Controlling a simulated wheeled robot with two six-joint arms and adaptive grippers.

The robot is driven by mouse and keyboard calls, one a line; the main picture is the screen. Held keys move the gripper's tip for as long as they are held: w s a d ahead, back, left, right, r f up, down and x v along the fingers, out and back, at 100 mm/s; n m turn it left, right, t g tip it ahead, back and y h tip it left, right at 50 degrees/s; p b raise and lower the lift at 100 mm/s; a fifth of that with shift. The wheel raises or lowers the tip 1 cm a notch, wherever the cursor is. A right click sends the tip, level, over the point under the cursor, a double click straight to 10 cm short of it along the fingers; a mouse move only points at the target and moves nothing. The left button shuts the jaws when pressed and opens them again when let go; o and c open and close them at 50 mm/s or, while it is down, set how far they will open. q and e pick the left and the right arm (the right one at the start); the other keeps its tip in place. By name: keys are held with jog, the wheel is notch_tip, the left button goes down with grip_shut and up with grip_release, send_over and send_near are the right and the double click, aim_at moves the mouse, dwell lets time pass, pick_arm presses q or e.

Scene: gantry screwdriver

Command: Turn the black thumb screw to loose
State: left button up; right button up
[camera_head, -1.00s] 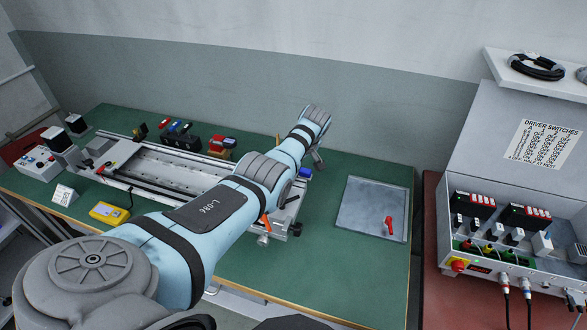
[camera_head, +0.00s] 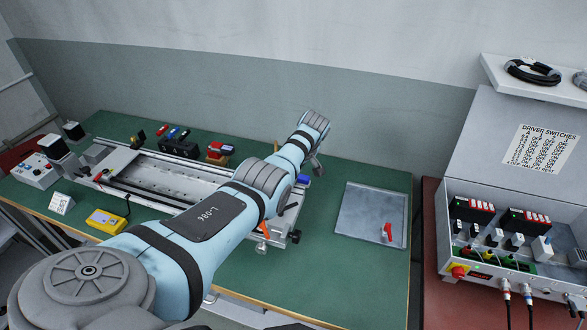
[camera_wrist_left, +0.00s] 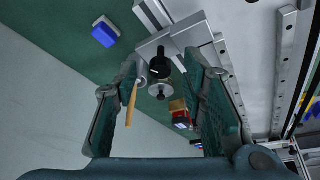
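In the left wrist view the black thumb screw (camera_wrist_left: 160,65) stands out from the end of the silver gantry (camera_wrist_left: 190,32), with a round silver piece just below it. My left gripper (camera_wrist_left: 166,72) is open, with one finger on each side of the screw. Gaps show between the screw and both fingers in this view. In the head view the gantry (camera_head: 150,176) lies along the green table, and my left arm crosses in front of its right end. The screw is hidden there. My left gripper (camera_head: 317,165) shows only in small part there. My right gripper is not in view.
A blue block (camera_wrist_left: 105,33) is near the gantry's end. A grey plate with a red part (camera_head: 387,232) lies on the green table (camera_head: 330,280). A switch box (camera_head: 447,240) stands at right. A yellow device (camera_head: 105,221) sits in front.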

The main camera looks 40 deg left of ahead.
pick_arm(q)
jog(key=v, duration=1.2)
jog(key=shift+a, duration=0.1)
jog(key=shift+f, duration=0.1)
